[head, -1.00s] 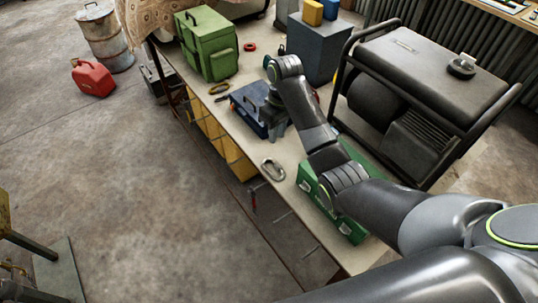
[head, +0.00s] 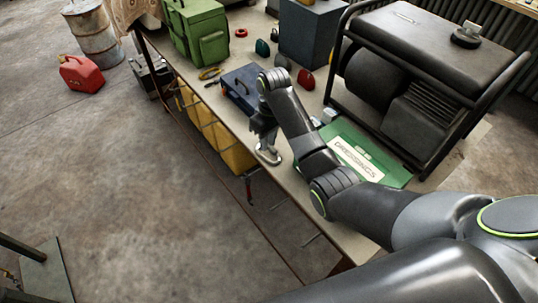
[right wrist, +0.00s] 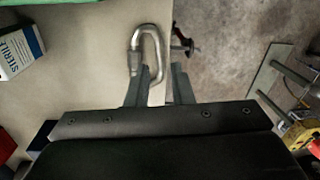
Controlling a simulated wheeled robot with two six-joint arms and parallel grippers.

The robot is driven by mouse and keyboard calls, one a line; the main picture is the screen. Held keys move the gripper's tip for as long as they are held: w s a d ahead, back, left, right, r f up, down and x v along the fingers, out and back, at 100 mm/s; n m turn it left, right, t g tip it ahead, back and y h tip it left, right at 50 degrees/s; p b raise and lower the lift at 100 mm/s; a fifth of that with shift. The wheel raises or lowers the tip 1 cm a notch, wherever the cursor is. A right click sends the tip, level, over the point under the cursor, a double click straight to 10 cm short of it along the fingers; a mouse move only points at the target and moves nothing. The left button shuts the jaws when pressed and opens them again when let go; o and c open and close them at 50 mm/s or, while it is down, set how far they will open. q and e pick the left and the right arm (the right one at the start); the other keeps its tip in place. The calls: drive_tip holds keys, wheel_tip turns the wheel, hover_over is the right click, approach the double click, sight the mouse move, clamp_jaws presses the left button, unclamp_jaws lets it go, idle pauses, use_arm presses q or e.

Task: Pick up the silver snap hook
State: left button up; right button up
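The silver snap hook (head: 270,156) lies on the workbench (head: 305,222) near its front edge. In the right wrist view the snap hook (right wrist: 135,42) is a rounded metal loop lying just beyond the fingertips. My right gripper (head: 265,142) points down over the hook and partly covers it in the head view. In the right wrist view my right gripper (right wrist: 161,72) has its two fingers apart. The hook's near end reaches the left finger and the gap; I cannot tell whether they touch. My left gripper is not in view.
A green dressings box (head: 395,172) lies right of the arm. A dark blue toolbox (head: 238,88) is behind the gripper. A black generator (head: 425,75) stands at the bench's back. A sterile box (right wrist: 18,45) shows at the wrist view's left. Floor (head: 150,190) drops away beyond the edge.

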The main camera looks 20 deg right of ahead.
sight(266, 157)
drive_tip(key=shift+a+f+p, duration=0.15)
drive_tip(key=shift+f+p, duration=0.1)
drive_tip(key=shift+f, duration=1.25)
drive_tip(key=shift+a+f+p, duration=0.15)
drive_tip(key=shift+f+p, duration=0.1)
drive_tip(key=shift+f, duration=1.2)
clamp_jaws()
